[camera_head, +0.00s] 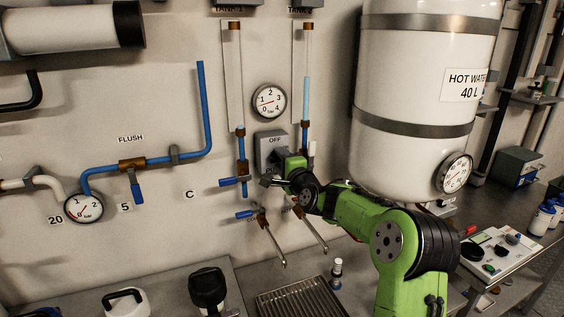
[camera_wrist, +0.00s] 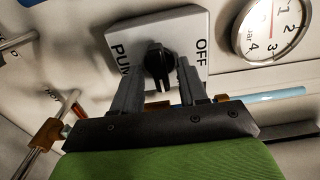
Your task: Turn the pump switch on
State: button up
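The pump switch is a grey box (camera_head: 270,146) on the wall, marked OFF at its top edge in the head view. In the wrist view, its pale plate (camera_wrist: 185,30) reads OFF on the right and "PUM" on the left, partly covered by a finger. A black knob (camera_wrist: 158,62) sits in the middle of the plate. My gripper (camera_head: 272,174) is at the switch; in the wrist view its fingers (camera_wrist: 157,84) stand apart on either side of the knob. Gaps show beside the knob, and I cannot tell whether either finger touches it.
A round gauge (camera_head: 269,101) hangs just above the switch. Blue-handled valves (camera_head: 234,181) and taps (camera_head: 268,236) are close below and left. The white hot water tank (camera_head: 415,90) stands right of the switch. A drain grate (camera_head: 305,300) lies on the counter below.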

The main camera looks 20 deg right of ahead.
jog(key=s+b, duration=0.1)
jog(key=s, duration=1.4)
jog(key=shift+s, duration=0.35)
jog(key=s+a+f+n+g+y+p, duration=0.1)
jog(key=s+a+f+n+g+p, duration=0.15)
jog(key=s+a+n+g, duration=0.7)
jog(key=s+a+f+n+g+p, duration=0.1)
jog(key=s+n, duration=0.3)
jog(key=s, duration=0.6)
jog(key=s+a+f+n+g+h+p, duration=0.1)
jog(key=s+a+f+n+g, duration=0.1)
jog(key=s, duration=0.8)
jog(key=a+n, duration=0.1)
jog(key=n, duration=0.1)
jog(key=shift+s+n, duration=0.35)
